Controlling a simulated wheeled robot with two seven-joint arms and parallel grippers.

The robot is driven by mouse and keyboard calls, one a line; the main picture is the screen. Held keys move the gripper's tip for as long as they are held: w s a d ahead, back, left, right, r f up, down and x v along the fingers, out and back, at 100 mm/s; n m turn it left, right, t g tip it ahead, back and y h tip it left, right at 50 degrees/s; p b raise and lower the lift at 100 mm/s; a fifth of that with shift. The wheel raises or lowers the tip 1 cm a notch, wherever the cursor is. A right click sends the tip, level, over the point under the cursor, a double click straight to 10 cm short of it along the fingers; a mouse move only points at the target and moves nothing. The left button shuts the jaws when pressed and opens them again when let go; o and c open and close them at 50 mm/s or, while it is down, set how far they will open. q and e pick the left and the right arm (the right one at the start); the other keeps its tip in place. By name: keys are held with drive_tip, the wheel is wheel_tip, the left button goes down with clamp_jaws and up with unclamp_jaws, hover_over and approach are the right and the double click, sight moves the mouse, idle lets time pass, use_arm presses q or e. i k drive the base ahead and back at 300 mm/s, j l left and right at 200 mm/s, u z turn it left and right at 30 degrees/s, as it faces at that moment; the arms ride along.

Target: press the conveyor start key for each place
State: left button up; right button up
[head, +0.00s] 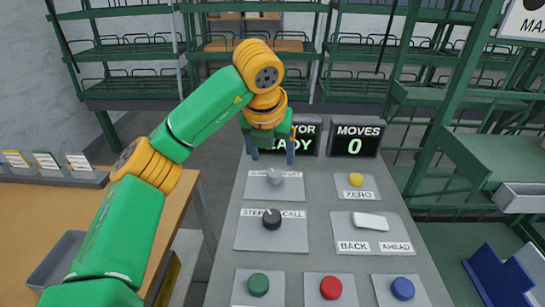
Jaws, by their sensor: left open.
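A grey sloped console (318,200) stands in front of me. Its left display (307,139) is partly hidden by my gripper; "READY" can be partly read on it. The right display (355,140) reads MOVES 0. Along the near edge are a green button (258,284), a red button (331,287) and a blue button (403,289), with no readable labels. My left gripper (272,152) is open and empty, pointing down over the console's far left part. Whether it touches anything cannot be told. No key labelled start is readable. My right gripper is out of view.
Green racks (250,48) stand behind. A wooden table (30,215) is at left, a blue holder (497,275) at right.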

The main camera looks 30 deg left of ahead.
sight(258, 284)
drive_tip(key=k, duration=1.5)
